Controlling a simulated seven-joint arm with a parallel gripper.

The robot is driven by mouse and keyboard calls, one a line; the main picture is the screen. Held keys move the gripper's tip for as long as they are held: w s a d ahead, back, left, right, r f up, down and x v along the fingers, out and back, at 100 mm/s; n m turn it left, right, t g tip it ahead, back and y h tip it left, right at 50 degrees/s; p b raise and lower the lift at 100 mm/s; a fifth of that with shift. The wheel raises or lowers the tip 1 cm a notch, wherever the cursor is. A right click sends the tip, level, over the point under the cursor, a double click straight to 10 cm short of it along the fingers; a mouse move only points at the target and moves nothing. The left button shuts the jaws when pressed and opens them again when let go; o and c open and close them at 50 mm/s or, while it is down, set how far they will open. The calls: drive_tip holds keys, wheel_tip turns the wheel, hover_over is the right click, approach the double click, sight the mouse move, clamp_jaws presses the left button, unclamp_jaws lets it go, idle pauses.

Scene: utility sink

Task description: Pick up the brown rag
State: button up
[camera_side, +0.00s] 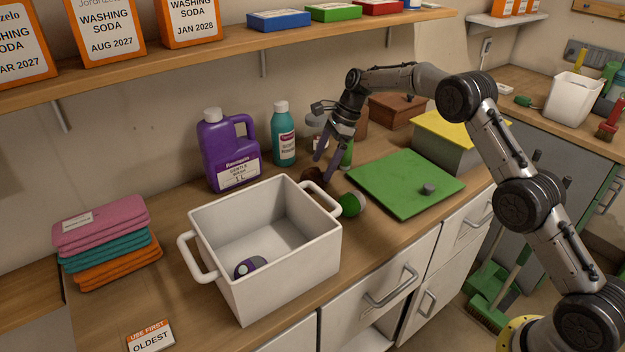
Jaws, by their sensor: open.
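The brown rag (312,174) looks like a small dark brown bundle on the wooden counter, just behind the white bin's right handle. It is partly hidden by the handle and by my fingers. My gripper (326,171) points down at the rag from above and slightly to its right. Its fingers are open, with the tips close to the rag. I cannot tell whether they touch it.
The white bin (290,270) stands in front, holding a purple and grey item (250,266). A teal bottle (284,140) and purple jug (222,150) stand behind. A shelf (240,48) runs above.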

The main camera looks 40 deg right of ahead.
sight(315, 178)
drive_tip(key=shift+x, duration=2.35)
drive_tip(key=shift+w, duration=0.15)
drive_tip(key=c, duration=1.2)
drive_tip(key=shift+r, duration=0.15)
drive_tip(key=shift+c, duration=0.2)
